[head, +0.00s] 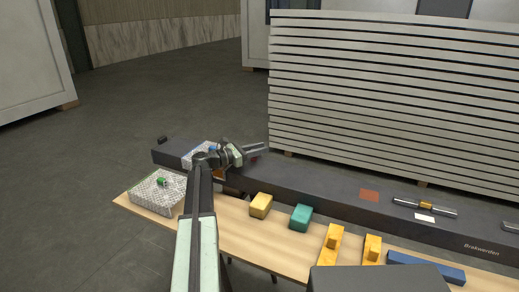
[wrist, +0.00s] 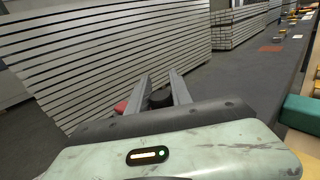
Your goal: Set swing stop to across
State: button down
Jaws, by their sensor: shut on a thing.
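My gripper (head: 262,149) is at the far left part of the long dark beam (head: 325,188), low over its top. In the wrist view the two fingers (wrist: 160,82) are closed about a dark piece (wrist: 160,98), which looks like the swing stop. A red piece (wrist: 121,107) shows just outside the left finger. I cannot tell whether it is joined to the dark piece. In the head view my gripper and arm hide most of this spot, so the stop's direction cannot be read.
A tall stack of pale panels (head: 390,100) stands behind the beam. A wooden board (head: 235,228) in front bears a yellow block (head: 261,205), a teal block (head: 301,217), yellow pieces (head: 332,245) and a white mesh box (head: 158,192). A metal rod (head: 440,210) lies on the beam at right.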

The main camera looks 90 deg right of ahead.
jog(key=shift+s+d+r, duration=0.15)
jog(key=c, duration=1.1)
grip_release()
jog(key=shift+c, duration=0.2)
jog(key=shift+s, duration=0.1)
jog(key=v, duration=0.8)
